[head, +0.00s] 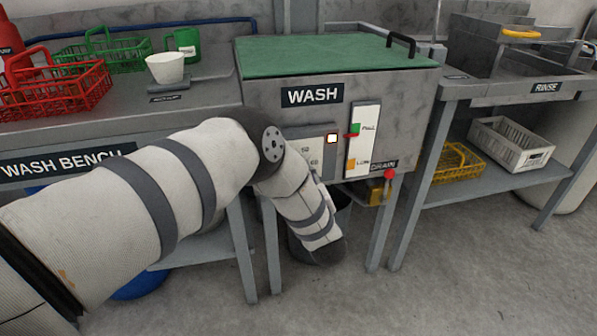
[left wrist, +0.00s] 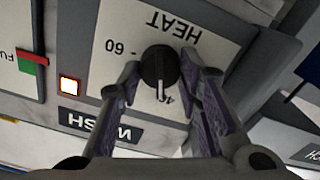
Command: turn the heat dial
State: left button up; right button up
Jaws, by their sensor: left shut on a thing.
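The black heat dial (left wrist: 159,65) shows in the left wrist view, on a pale plate (left wrist: 113,22) marked HEAT that looks upside down there. Its white pointer points down in that picture, near the mark at the plate's lower edge, which is partly hidden; 60 shows to the left. My left gripper (left wrist: 160,70) has its fingertips on both sides of the dial and is shut on it. In the head view my left arm hides the dial and gripper; only part of the heat plate (head: 308,148) shows on the WASH tank (head: 262,97). My right gripper is not in view.
A lit lamp (head: 332,138) and a level gauge (head: 362,140) with green and amber marks sit right of the dial. A red drain knob (head: 389,173) is below. A red basket (head: 62,92) and white cup (head: 166,67) stand on the wash bench at left.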

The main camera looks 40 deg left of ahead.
pick_arm(q)
jog(key=m+b, duration=0.1)
jog(key=m, duration=2.1)
jog(key=shift+f, duration=0.1)
jog(key=shift+b, duration=0.3)
jog(key=o, duration=1.2)
